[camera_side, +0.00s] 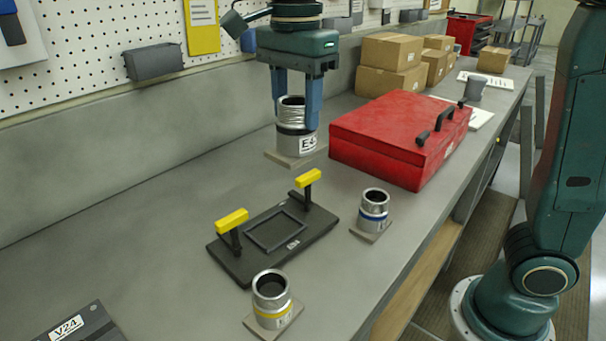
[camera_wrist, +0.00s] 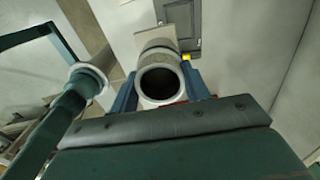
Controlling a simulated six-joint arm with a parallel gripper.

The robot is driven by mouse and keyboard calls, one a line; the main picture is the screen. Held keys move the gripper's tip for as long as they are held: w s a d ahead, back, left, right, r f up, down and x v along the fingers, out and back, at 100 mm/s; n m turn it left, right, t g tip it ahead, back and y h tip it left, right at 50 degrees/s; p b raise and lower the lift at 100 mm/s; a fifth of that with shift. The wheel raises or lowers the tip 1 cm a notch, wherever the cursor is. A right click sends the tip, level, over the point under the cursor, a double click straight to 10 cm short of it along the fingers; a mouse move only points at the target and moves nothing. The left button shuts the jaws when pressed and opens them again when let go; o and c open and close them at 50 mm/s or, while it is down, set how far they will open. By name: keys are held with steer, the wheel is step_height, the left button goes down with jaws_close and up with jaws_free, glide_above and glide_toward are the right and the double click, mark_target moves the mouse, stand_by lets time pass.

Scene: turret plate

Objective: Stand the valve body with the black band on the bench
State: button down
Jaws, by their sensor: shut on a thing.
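A dark plate (camera_side: 237,259) with two yellow-topped handles lies in front. A red toolbox (camera_side: 375,133) stands close right of the held body. Cardboard boxes (camera_side: 385,84) are behind. A dark V24 block (camera_side: 84,326) is at bottom left. The bench's left part (camera_side: 130,215) is clear.

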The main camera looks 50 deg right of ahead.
steer(key=s+f, duration=0.1)
steer(key=s, duration=0.6)
steer(key=shift+s+d+f+n, duration=0.25)
steer(key=shift+d+n, duration=0.05)
steer(key=shift+d, duration=0.1)
steer(key=shift+f, duration=0.15)
step_height(320, 180, down, 16)
steer(key=shift+r, duration=0.25)
steer(key=shift+f, duration=2.1)
steer(key=shift+f, duration=0.1)
steer(key=c, duration=0.7)
jaws_free()
steer(key=shift+f, duration=0.1)
